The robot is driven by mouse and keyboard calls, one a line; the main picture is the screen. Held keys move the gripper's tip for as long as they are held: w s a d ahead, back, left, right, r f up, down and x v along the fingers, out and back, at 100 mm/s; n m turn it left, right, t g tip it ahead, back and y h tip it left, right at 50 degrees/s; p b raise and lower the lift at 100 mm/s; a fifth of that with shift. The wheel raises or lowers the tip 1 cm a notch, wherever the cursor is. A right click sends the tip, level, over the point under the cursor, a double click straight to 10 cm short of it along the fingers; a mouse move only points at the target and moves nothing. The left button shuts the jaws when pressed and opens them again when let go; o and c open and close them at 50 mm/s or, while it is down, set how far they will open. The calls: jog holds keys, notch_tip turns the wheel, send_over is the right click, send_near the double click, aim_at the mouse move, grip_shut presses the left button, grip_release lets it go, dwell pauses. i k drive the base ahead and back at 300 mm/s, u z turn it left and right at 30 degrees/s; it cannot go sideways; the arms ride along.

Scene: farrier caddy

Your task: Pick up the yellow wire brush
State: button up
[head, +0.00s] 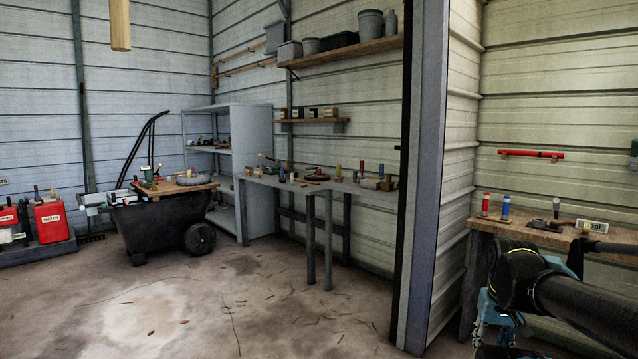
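I cannot make out the yellow wire brush for certain. Part of my black arm (570,300) reaches in from the lower right, in front of the wooden bench (470,222). My gripper cannot be made out in this view, so what it holds does not show.
A black cart (165,228) with a wooden board and tools stands at left. Red containers (50,222) are farther left. A grey shelf unit (257,150) stands behind. A grey post (428,180) separates the table from the bench. The middle floor is mostly clear.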

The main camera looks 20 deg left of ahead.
aim_at(338, 178)
jog(key=u, duration=0.55)
jog(key=i, duration=0.75)
jog(key=u, duration=0.95)
jog(key=i, duration=2.2)
jog(key=z, duration=1.1)
jog(key=i, duration=1)
jog(key=z, duration=0.7)
